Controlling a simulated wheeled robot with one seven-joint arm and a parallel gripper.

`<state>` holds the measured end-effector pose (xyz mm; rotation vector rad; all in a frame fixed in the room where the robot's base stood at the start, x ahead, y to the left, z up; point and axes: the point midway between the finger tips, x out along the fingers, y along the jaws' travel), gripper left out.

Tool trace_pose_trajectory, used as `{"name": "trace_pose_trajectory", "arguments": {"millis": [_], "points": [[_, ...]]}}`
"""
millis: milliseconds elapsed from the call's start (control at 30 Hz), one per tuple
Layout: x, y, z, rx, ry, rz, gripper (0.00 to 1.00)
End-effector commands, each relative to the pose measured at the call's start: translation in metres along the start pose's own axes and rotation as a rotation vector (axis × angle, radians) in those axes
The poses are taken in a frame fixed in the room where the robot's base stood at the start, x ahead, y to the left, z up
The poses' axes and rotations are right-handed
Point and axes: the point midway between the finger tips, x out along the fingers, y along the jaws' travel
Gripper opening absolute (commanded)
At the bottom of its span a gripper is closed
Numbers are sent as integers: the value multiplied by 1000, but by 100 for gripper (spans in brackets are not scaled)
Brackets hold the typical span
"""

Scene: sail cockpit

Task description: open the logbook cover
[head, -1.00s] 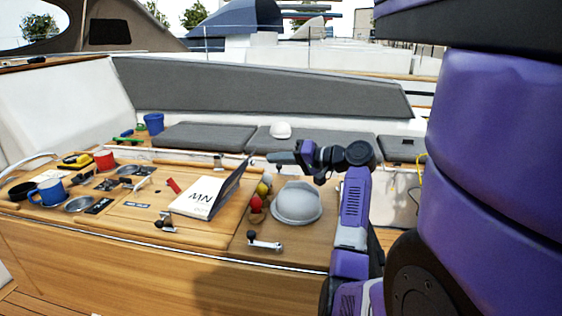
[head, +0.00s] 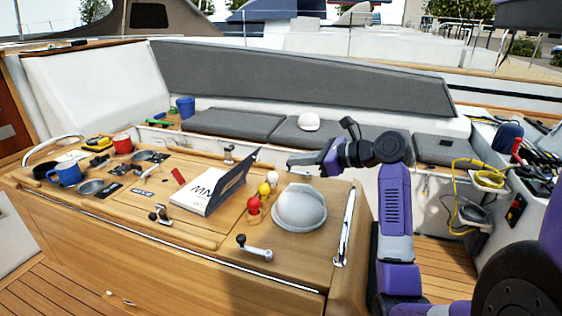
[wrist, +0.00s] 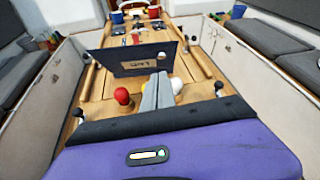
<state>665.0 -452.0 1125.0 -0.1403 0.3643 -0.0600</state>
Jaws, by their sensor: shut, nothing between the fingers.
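The logbook lies on the wooden cockpit table.
Red, yellow and pale balls (head: 263,189) and a grey dome (head: 300,208) stand right of the logbook, below my gripper. A winch handle (head: 254,248) lies near the front edge. Mugs, including a blue one (head: 66,174), and bowls occupy the table's left end.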

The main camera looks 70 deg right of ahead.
Motion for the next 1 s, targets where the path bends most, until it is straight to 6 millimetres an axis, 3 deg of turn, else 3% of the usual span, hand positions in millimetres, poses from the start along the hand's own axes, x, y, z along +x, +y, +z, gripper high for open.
{"name": "trace_pose_trajectory", "arguments": {"millis": [133,333,800,1000], "points": [[0,0,0,146,-1,-1,0],[9,0,0,190,-1,0,0],[83,-1,0,187,1,0,0],[98,-1,0,186,0,-1,0]]}}
